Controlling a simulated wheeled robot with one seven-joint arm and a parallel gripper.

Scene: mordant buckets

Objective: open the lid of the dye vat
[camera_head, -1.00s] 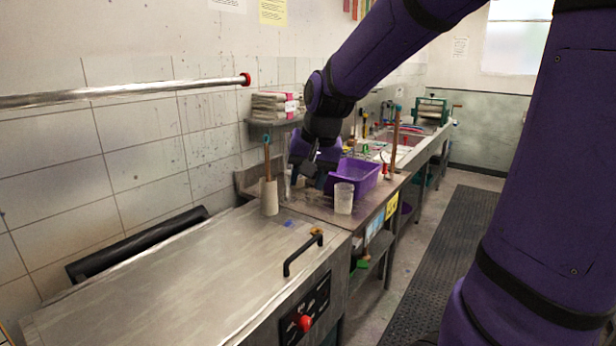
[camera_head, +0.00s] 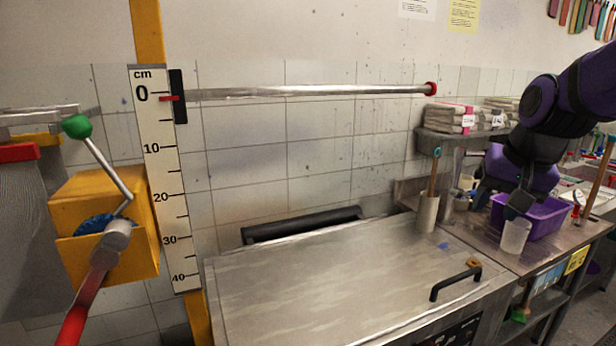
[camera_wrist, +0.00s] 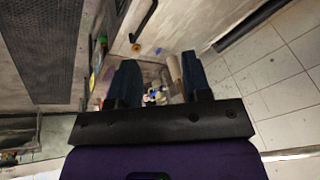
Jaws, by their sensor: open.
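The dye vat's lid (camera_head: 330,285) is a flat, stained metal sheet in the lower middle of the head view, lying shut. A black bar handle (camera_head: 455,283) stands on the lid's right end, beside a small orange-brown piece (camera_head: 473,262). The handle also shows at the top of the wrist view (camera_wrist: 144,20). My gripper (camera_head: 514,205) is to the right of the lid, above the side counter near the purple tub, apart from the handle. In the wrist view its two dark fingers (camera_wrist: 158,82) are spread with nothing held between them.
A metal rail (camera_head: 310,93) runs along the wall above. A yellow crank box (camera_head: 105,225) and a centimetre scale (camera_head: 165,190) are left.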

